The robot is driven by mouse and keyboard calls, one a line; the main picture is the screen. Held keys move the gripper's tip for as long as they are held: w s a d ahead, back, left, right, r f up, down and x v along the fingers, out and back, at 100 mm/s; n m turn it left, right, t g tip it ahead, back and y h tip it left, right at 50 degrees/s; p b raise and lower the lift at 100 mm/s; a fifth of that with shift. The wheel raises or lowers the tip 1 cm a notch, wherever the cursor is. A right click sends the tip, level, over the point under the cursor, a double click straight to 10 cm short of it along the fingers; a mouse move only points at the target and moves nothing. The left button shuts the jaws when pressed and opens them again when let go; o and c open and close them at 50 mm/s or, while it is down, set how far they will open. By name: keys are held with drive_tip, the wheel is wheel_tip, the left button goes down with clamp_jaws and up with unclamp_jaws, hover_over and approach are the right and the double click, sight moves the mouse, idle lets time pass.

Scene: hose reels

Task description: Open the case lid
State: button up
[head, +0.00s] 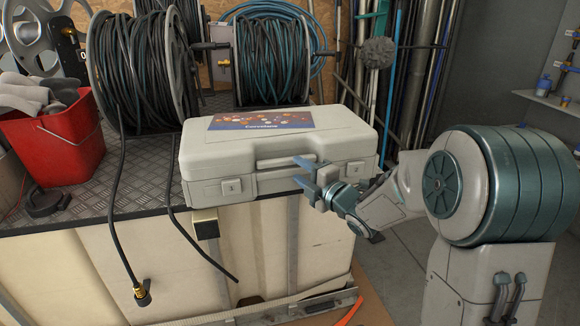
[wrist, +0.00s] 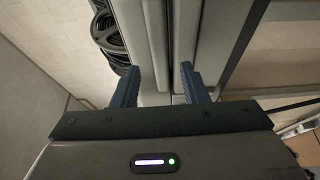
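The light grey case (head: 220,160) lies shut on the bench top, its lid (head: 335,125) down and carrying a blue and orange label. Its handle (head: 270,163) is on the front, between a left latch (head: 231,187) and a right latch (head: 354,169). My gripper (head: 304,173) is at the case front, just right of the handle's middle, fingers apart one above the other. In the wrist view, my gripper (wrist: 160,84) is open with the grey case front (wrist: 150,35) and its seam between and beyond the fingertips. Whether the fingers touch the case is unclear.
Two hose reels (head: 140,70) (head: 270,65) stand behind the case. A red bucket (head: 55,140) with grey cloth is at the left. A black hose (head: 118,215) hangs over the bench's front edge. Pipes (head: 425,75) stand behind at the right. Bare tread plate (head: 145,165) lies left of the case.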

sight(289, 163)
drive_tip(key=x, duration=0.5)
drive_tip(key=shift+d, duration=0.1)
clamp_jaws()
drive_tip(key=shift+r, duration=0.1)
